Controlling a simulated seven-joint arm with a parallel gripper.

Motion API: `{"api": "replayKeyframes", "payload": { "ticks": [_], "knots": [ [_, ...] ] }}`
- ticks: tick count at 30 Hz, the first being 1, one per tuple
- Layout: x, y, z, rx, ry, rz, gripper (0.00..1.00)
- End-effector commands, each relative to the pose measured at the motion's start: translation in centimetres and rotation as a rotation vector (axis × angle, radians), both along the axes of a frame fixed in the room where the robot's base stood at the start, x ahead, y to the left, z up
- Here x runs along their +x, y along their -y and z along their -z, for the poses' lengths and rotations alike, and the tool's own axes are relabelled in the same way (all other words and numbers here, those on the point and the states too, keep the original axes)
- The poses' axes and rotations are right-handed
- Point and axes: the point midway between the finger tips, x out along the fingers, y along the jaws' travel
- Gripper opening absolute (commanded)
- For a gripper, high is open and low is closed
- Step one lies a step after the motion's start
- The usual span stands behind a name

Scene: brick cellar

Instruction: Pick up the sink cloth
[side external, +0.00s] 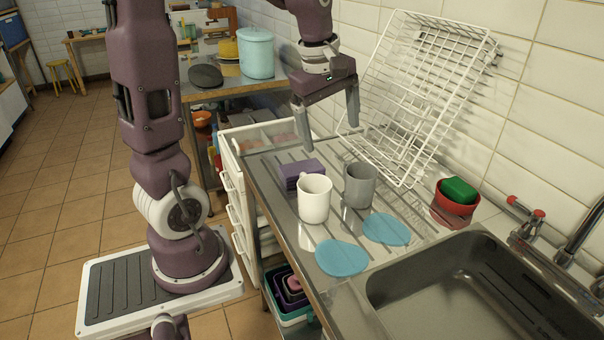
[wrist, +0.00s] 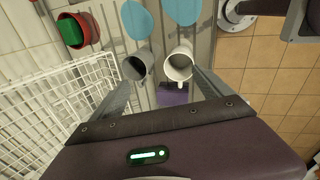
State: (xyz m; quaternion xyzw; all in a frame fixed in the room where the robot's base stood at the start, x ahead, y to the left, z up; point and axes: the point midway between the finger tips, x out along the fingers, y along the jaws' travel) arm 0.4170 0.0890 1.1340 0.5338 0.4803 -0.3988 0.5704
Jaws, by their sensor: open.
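A purple folded-looking block (side external: 300,173), which may be the sink cloth, lies on the steel drainboard (side external: 268,185) behind the white mug. In the wrist view the purple block (wrist: 173,95) shows between my fingers, partly hidden by my gripper body. Two flat blue rounded pieces (side external: 342,258) (side external: 386,229) also lie on the drainboard; I cannot tell whether they are cloth. My gripper (side external: 330,136) is open and empty above the drainboard, over the area of the purple block and the mugs. It also shows in the wrist view (wrist: 162,80).
A white mug (side external: 314,200) and a grey mug (side external: 359,186) stand close to the purple block. A white wire rack (side external: 420,90) leans on the tiled wall. A red bowl (side external: 456,204) holds a green sponge (side external: 459,188). The sink (side external: 470,290) is at front right.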

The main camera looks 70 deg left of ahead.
Motion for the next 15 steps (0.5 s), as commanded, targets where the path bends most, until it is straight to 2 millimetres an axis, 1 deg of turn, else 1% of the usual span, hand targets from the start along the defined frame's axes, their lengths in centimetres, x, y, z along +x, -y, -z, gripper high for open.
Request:
{"api": "replayKeyframes", "payload": {
  "ticks": [1, 2, 3, 6, 9, 10, 12, 15],
  "knots": [
    [1.6, -3.8, 2.5, -0.057, -0.041, -0.262, 0.89],
    [2.3, -6.0, 4.0, -0.087, -0.058, -0.429, 0.89],
    [2.9, -8.9, 6.2, -0.123, -0.080, -0.640, 0.89],
    [3.1, -14.5, 11.0, -0.176, -0.116, -1.064, 0.89],
    [2.6, -17.5, 14.1, -0.198, -0.136, -1.308, 0.89],
    [2.4, -18.0, 14.7, -0.201, -0.139, -1.350, 0.89],
    [2.3, -18.6, 15.6, -0.205, -0.144, -1.405, 0.89],
    [2.2, -18.7, 16.9, -0.207, -0.146, -1.419, 0.89]
  ]
}}
